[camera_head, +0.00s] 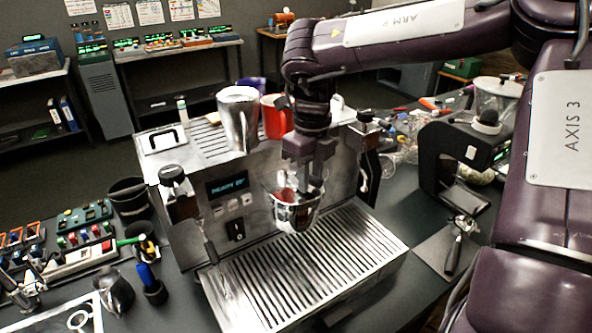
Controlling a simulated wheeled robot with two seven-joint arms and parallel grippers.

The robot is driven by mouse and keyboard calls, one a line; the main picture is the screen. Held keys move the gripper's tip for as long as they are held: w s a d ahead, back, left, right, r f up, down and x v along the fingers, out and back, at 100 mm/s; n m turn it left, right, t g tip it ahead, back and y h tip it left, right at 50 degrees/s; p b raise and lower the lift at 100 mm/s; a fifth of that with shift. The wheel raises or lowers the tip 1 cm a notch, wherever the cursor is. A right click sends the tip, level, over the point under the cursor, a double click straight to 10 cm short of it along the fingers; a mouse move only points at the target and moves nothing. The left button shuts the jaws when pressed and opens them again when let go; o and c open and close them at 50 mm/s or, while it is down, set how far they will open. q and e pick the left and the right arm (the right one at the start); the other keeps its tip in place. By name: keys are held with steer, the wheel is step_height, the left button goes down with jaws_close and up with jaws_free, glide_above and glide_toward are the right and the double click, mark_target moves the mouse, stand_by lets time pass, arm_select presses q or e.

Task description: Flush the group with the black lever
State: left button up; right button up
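The steel brewer (285,165) stands in the middle of the bench with a small lit display and a slotted drip tray (310,270). A black-knobbed part (174,178) is at its front left, and a dark upright handle (370,165) with a knob above it is at its front right. My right gripper (302,185) points down in front of the group area, just above or at a shiny metal cup-shaped part (296,216) with something reddish in it. I cannot tell whether its fingers hold anything. The group is largely hidden behind the gripper. My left gripper is out of view.
A steel pitcher (238,118) and a red cup (271,116) stand on top of the brewer. A black grinder-like machine (440,150) and a portafilter (458,245) are on the right. Tools and coloured parts crowd the left of the bench. My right arm covers the right side.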

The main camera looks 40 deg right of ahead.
steer(key=shift+a+m, duration=1.3)
steer(key=shift+m, duration=0.5)
steer(key=shift+w+a+m, duration=0.25)
steer(key=shift+a+m, duration=0.4)
steer(key=shift+m, duration=0.45)
steer(key=shift+w+a+m, duration=0.2)
steer(key=shift+a+m, duration=0.45)
steer(key=shift+m, duration=0.45)
steer(key=d+n, duration=0.1)
steer(key=n, duration=0.2)
steer(key=shift+s+d, duration=0.35)
steer(key=shift+s, duration=0.05)
steer(key=shift+s+d+n, duration=0.2)
steer(key=shift+d+n, duration=0.55)
steer(key=shift+n, duration=0.25)
steer(key=shift+d+n, duration=1.45)
steer(key=shift+n, duration=0.65)
steer(key=shift+o, duration=0.4)
steer(key=o, duration=0.3)
